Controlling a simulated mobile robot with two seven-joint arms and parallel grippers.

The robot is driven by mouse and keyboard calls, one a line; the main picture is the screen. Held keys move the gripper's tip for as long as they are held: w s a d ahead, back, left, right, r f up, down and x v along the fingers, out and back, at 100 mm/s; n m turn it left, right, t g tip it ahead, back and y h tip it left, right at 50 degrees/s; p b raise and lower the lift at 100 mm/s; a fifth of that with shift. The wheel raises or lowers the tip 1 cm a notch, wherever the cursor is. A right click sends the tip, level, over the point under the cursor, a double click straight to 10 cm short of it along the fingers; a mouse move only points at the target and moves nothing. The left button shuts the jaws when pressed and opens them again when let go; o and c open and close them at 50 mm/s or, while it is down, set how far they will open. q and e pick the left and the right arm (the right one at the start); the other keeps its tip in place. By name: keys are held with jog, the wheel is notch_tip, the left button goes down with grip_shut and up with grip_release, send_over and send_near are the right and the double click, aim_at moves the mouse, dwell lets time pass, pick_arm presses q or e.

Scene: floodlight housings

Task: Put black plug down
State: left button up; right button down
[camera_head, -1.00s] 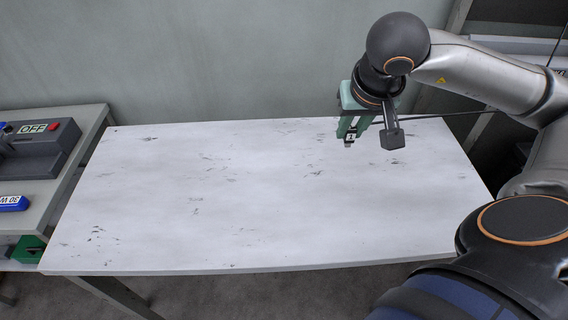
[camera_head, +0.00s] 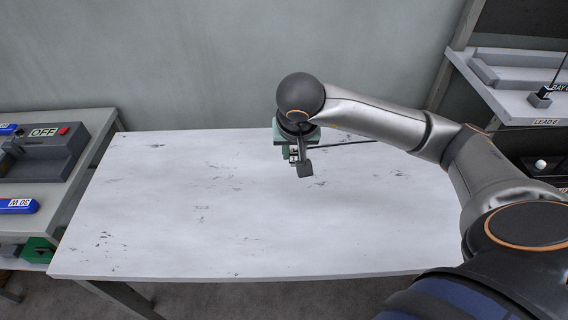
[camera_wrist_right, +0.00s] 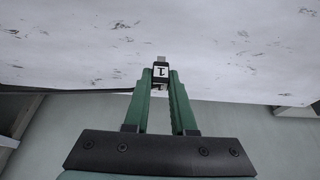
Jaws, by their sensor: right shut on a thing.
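The black plug (camera_wrist_right: 161,73) has a white label marked 1 and a light metal tip. My right gripper (camera_wrist_right: 160,82) is shut on it, with the green fingers on either side of the plug in the right wrist view. In the head view my right gripper (camera_head: 293,153) hangs over the back part of the white table (camera_head: 190,215). The plug is mostly hidden there, and I cannot tell its exact height above the top. My left gripper is not in view.
The white table is bare and scuffed, with wide free room. On the left a bench carries a dark box marked OFF (camera_head: 45,152) and a blue bar (camera_head: 18,206). At right a shelf (camera_head: 510,105) holds another small black plug (camera_head: 540,98). A dark cable runs right from my gripper.

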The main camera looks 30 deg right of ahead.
jog(key=shift+w+a+f, duration=0.3)
jog(key=shift+w+f, duration=0.05)
jog(key=shift+f, duration=0.2)
jog(key=shift+w+a+f, duration=0.25)
jog(key=shift+w+f, duration=0.05)
jog(key=shift+f, duration=0.2)
jog(key=shift+w+a+f+p, duration=0.15)
jog(key=shift+f+p, duration=0.15)
jog(key=shift+f, duration=1.45)
jog(key=shift+f, duration=0.15)
jog(key=c, duration=0.7)
grip_release()
jog(key=shift+c, duration=0.2)
